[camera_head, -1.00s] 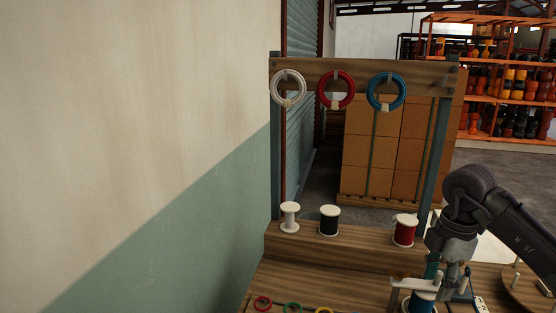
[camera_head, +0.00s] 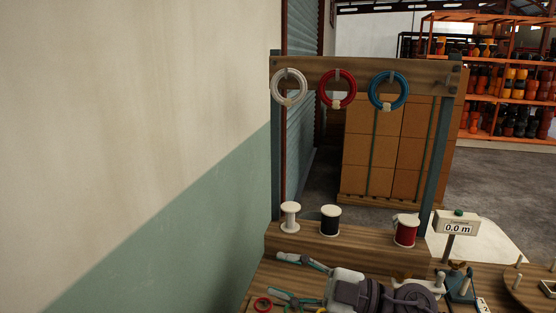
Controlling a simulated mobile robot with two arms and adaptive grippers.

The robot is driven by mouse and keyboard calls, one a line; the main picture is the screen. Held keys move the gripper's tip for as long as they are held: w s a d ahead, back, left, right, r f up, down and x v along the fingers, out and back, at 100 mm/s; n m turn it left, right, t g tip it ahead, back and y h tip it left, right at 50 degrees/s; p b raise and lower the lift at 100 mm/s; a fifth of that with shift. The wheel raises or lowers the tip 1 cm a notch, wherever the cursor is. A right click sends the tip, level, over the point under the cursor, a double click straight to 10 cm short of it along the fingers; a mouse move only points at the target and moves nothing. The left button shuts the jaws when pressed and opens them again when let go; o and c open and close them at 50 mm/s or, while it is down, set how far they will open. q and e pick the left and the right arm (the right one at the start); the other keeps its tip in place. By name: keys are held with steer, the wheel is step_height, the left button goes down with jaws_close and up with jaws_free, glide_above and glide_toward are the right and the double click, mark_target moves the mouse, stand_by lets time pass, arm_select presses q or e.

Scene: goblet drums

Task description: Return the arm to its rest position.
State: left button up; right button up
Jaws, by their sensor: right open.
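My right gripper (camera_head: 277,275) lies low over the wooden bench (camera_head: 350,252), at the bottom of the head view. Its two fingers point left and are spread apart, with nothing between them. My right wrist and arm behind it cover part of the bench front. My left gripper is not in view.
White (camera_head: 290,217), black (camera_head: 330,220) and red (camera_head: 405,231) spools stand on the raised bench step. White (camera_head: 289,88), red (camera_head: 337,90) and blue (camera_head: 388,91) coils hang on the beam above. A meter box (camera_head: 457,227) reading 0,0 m stands right. A red ring (camera_head: 262,304) lies near the gripper.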

steer(key=w+d+f+m+t+h, duration=0.1)
steer(key=w+d+m+t+h, duration=0.1)
steer(key=d+m+t+h, duration=0.5)
steer(key=w+d+f+m+t+h, duration=0.15)
steer(key=d+m+t+h, duration=0.25)
steer(key=m+t, duration=0.55)
steer(key=s+d+f+m+g+h, duration=0.3)
steer(key=d+f+h, duration=0.1)
steer(key=f, duration=0.3)
steer(key=s+d+f+m+g+h, duration=0.2)
steer(key=d+f+m+g+h, duration=0.25)
steer(key=f, duration=0.25)
steer(key=s+f+n+g, duration=0.1)
steer(key=s+f+g, duration=0.5)
steer(key=s, duration=0.5)
steer(key=s+f+n+g, duration=0.1)
steer(key=s+f+g, duration=0.3)
steer(key=s+f, duration=0.55)
steer(key=s+f+g, duration=0.1)
steer(key=s+f, duration=0.1)
steer(key=f, duration=1.1)
steer(key=s+f+g, duration=0.1)
steer(key=s+f, duration=0.1)
steer(key=f, duration=1.2)
steer(key=s+d+f, duration=0.2)
steer(key=s+f, duration=1.2)
steer(key=s, duration=0.1)
steer(key=shift+s+d+f+g, duration=0.15)
steer(key=shift+s+d+g, duration=0.15)
steer(key=shift+g, duration=0.1)
